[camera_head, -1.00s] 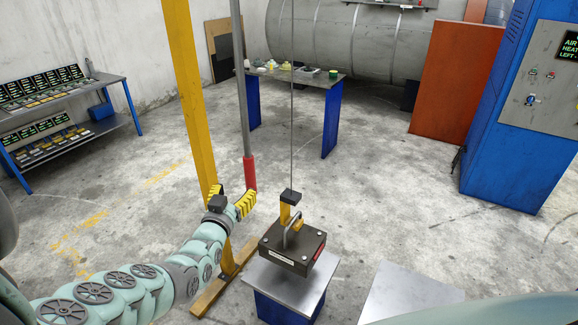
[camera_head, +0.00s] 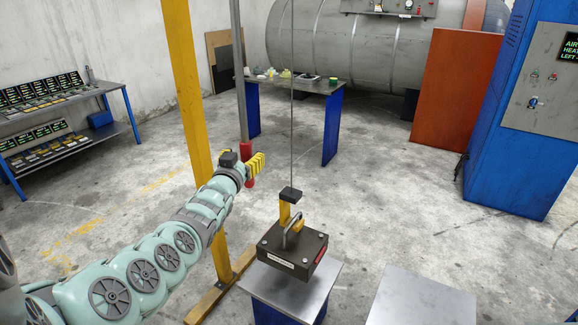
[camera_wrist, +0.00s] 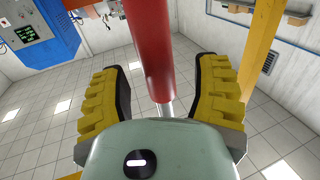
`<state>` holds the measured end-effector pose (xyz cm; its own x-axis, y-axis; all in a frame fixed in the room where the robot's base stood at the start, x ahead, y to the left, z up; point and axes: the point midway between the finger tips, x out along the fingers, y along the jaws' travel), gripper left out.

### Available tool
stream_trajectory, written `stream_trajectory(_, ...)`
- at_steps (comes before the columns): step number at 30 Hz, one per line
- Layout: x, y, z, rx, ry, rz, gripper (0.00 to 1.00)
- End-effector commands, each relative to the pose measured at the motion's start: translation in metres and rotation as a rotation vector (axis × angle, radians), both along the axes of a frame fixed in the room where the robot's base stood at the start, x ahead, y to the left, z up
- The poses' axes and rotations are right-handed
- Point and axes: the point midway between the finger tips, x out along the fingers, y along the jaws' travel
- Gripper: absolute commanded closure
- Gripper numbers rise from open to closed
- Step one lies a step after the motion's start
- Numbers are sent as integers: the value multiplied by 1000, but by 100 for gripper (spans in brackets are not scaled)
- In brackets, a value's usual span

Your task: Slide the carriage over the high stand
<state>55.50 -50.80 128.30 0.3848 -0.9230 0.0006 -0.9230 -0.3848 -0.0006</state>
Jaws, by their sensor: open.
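A dark block (camera_head: 290,248) with a metal loop handle is on a yellow hook (camera_head: 286,211) under a thin cable (camera_head: 291,120). The block is over a low stand with a metal top (camera_head: 315,284); I cannot tell if it touches. A grey pole (camera_head: 239,95) with a red grip (camera_head: 249,183) hangs to the left of the cable. My gripper (camera_head: 252,163) is open at the red grip. In the wrist view, the red grip (camera_wrist: 149,45) runs between the two open yellow fingers, with gaps on both sides. The carriage overhead is out of view.
A second metal-topped stand (camera_head: 425,300) is at the front right. A yellow post (camera_head: 186,90) with a floor beam stands just left of my gripper. A blue-legged table (camera_head: 300,84), an orange panel (camera_head: 457,85) and a blue cabinet (camera_head: 515,150) are farther back.

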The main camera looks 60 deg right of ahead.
Motion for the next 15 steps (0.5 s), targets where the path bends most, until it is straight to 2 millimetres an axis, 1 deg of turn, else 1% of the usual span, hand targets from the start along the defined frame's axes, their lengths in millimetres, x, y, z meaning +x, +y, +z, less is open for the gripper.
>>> stream_trajectory(1, -2, -5, -5, 5, -4, -8, 38)
stream_trajectory(3, 0, -9, -6, 8, -2, -7, 38)
stream_trajectory(9, 4, -19, -2, 3, -1, -7, 38)
stream_trajectory(15, 4, -22, 1, -1, 2, -6, 38)
